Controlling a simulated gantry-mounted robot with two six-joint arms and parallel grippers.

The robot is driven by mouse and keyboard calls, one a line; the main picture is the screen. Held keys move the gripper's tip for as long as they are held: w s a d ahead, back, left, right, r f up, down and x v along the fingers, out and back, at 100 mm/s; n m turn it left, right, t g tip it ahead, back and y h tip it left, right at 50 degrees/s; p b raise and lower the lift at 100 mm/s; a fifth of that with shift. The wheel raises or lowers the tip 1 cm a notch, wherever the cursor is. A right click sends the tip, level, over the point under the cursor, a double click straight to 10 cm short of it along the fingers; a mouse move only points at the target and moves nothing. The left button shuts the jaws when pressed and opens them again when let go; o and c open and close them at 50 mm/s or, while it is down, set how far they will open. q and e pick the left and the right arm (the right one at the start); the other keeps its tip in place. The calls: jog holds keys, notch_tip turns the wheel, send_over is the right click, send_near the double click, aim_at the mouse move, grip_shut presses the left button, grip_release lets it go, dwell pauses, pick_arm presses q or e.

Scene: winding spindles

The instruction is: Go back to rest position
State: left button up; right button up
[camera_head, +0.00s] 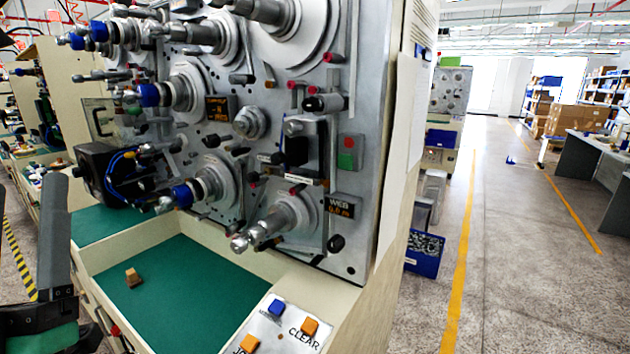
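My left gripper (52,245) shows at the lower left edge, in front of the winding machine's green work surface. My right gripper is not in the view. The winding machine (375,150) fills the middle, its metal panel carrying several spindles, such as the lower one (285,222) and a blue-collared one (205,190).
A small brown block (133,277) lies on the green tray (190,310). A button panel (285,330) with blue and orange buttons is at the front. A blue bin (425,255) stands right of the machine.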

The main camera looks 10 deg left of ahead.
pick_arm(q)
jog(key=s+d+r+m+t+h+p, duration=0.1)
jog(key=d+r+m+h, duration=0.2)
jog(key=d+m+h, duration=0.35)
jog(key=s+d+r+m+t+h+p, duration=0.1)
jog(key=d+r+m+h, duration=0.25)
jog(key=d+h, duration=0.45)
notch_tip(320, 180, up, 36)
jog(key=a+n+p, duration=0.1)
jog(key=p, duration=3.5)
jog(key=shift+w+a+h, duration=0.3)
jog(key=shift+a+h, duration=0.05)
jog(key=shift+a, duration=0.05)
jog(key=shift+f, duration=0.15)
notch_tip(320, 180, down, 26)
jog(key=b, duration=2.6)
jog(key=shift+f+b, duration=0.25)
jog(key=shift+b, duration=0.1)
